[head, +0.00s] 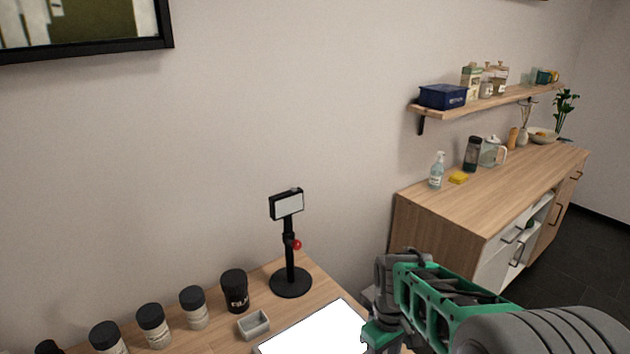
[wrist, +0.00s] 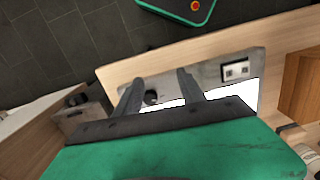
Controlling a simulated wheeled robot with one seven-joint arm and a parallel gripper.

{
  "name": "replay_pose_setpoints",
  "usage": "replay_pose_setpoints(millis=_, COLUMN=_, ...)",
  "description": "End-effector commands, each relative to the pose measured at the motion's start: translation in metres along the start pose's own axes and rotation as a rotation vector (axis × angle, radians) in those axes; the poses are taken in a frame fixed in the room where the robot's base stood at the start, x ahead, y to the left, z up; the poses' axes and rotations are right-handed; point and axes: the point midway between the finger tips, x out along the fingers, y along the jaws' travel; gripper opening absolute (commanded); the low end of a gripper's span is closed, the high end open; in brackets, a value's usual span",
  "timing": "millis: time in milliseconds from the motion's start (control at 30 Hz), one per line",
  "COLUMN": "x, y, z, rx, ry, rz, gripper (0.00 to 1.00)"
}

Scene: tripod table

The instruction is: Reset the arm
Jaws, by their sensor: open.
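My gripper shows in the wrist view (wrist: 158,88) with its two grey fingers spread apart and nothing between them. It hangs over the table edge area, above a grey panel with a white surface. In the head view my green and grey arm reaches in from the lower right, and its front end is beside the bright white panel (head: 318,332) on the table. The fingertips cannot be made out in the head view. A black stand with a small screen (head: 288,205) and a red knob stands upright on the table behind the panel.
Several black-lidded jars (head: 193,308) line the table's left side, with a small grey tray (head: 253,324) near them. A wooden cabinet (head: 440,228) with a soap bottle (head: 436,170) and kitchen items stands at right, below a wall shelf (head: 480,106). Dark tiled floor lies beyond.

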Motion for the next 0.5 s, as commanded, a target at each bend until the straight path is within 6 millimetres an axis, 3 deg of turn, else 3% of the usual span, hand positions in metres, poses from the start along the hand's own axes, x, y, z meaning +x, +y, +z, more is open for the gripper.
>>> replay_pose_setpoints(millis=100, x=0.000, y=-0.018, z=0.028, rx=0.332, ry=0.002, rz=0.001, gripper=0.47)
replay_pose_setpoints(millis=200, x=-0.010, y=-0.037, z=0.058, rx=0.555, ry=0.042, rz=0.012, gripper=0.47)
replay_pose_setpoints(millis=333, x=-0.034, y=-0.054, z=0.086, rx=0.559, ry=0.146, rz=0.042, gripper=0.47)
replay_pose_setpoints(millis=500, x=-0.082, y=-0.051, z=0.081, rx=0.554, ry=0.310, rz=0.090, gripper=0.47)
